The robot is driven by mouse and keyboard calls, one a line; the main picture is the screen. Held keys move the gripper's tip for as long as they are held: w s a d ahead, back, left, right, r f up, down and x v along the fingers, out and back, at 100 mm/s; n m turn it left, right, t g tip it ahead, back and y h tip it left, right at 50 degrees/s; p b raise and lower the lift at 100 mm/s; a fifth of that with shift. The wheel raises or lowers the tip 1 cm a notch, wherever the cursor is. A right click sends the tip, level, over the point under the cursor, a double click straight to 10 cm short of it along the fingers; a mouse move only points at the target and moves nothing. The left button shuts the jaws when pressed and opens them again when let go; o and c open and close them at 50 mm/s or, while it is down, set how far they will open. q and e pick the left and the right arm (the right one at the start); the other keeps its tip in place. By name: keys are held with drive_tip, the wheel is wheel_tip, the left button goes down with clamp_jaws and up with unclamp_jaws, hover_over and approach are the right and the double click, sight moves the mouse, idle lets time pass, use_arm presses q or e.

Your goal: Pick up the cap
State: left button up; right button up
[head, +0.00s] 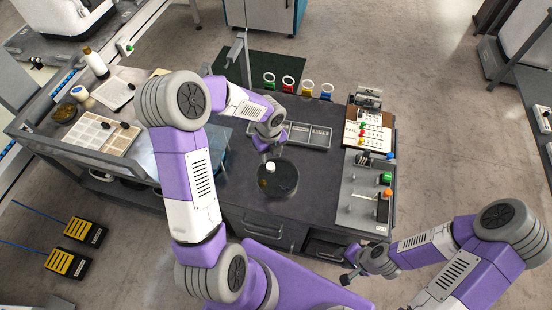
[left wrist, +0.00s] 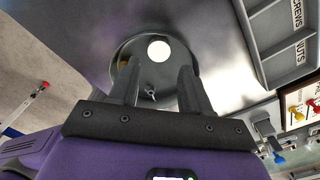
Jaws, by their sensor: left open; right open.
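A small white round piece, which looks like the cap (head: 271,167), sits on a round dark plate (head: 288,181) on the bench. In the left wrist view the cap (left wrist: 158,50) lies just beyond and between my open fingertips, untouched, on the plate (left wrist: 176,48). My left gripper (head: 266,155) points down over the plate's far side and is empty; its fingers (left wrist: 158,78) also show in the left wrist view. My right gripper (head: 350,279) is open and empty in front of the bench at the lower right.
A small brown piece (head: 263,183) lies on the plate. A grey compartment tray (head: 306,135) stands behind it. A panel with coloured buttons (head: 366,190) is at the right. Colored ring-topped items (head: 288,87) stand along the back. Bare bench top lies left of the plate.

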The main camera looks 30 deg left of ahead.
sight(271, 166)
use_arm(q)
drive_tip(key=shift+s+f, duration=0.2)
drive_tip(key=shift+f, duration=0.3)
drive_tip(key=shift+s+f, duration=0.15)
drive_tip(key=shift+f, duration=0.3)
drive_tip(key=f+b, duration=0.1)
drive_tip(key=f, duration=0.1)
drive_tip(key=f+b, duration=0.1)
drive_tip(key=f, duration=0.1)
drive_tip(key=shift+w+f+b, duration=0.2)
drive_tip(key=shift+f+b, duration=0.1)
drive_tip(key=shift+f, duration=0.1)
drive_tip(key=shift+r, duration=0.1)
drive_tip(key=c, duration=0.8)
